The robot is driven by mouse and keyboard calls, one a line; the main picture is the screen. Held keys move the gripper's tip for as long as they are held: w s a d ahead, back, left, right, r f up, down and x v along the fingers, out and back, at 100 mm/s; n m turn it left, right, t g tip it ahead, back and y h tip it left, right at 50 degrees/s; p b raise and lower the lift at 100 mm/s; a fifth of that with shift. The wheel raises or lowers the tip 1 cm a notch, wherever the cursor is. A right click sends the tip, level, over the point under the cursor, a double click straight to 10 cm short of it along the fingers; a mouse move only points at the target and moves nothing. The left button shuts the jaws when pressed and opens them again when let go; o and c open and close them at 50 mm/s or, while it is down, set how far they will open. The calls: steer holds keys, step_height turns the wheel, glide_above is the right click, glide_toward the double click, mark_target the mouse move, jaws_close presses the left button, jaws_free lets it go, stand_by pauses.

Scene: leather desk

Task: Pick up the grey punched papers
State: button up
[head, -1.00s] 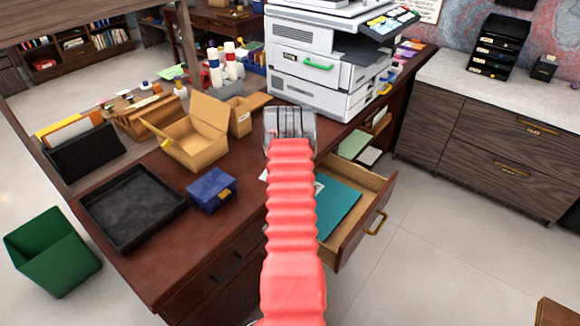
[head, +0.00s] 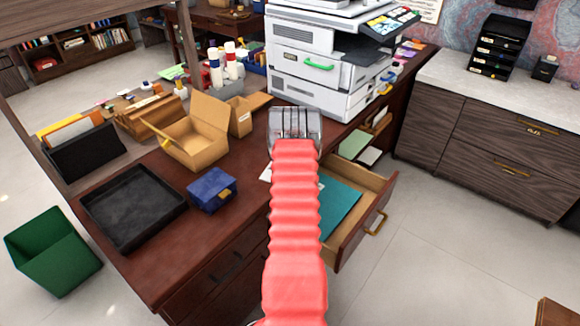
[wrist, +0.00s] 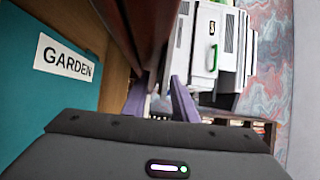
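I cannot make out grey punched papers for certain in either view. A pale sheet edge (head: 265,174) shows on the desk just left of my arm, mostly hidden by it; I cannot tell whether it is punched. My gripper (head: 296,118) is at the far end of my red arm, over the desk in front of the printer. In the wrist view my gripper (wrist: 158,96) has two purple-grey fingers standing apart, so it is open. Something pale shows between them, too small to name.
An open drawer (head: 372,207) holds a teal folder (head: 338,208), labelled GARDEN in the wrist view (wrist: 66,62). A black tray (head: 133,207), a blue box (head: 211,190) and an open cardboard box (head: 196,139) stand left. The printer (head: 318,75) stands behind.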

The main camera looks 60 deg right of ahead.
steer(key=shift+c, duration=0.4)
jaws_close()
steer(key=shift+r, duration=0.15)
step_height(320, 180, up, 18)
stand_by(1.0)
stand_by(0.5)
steer(key=shift+w, duration=0.1)
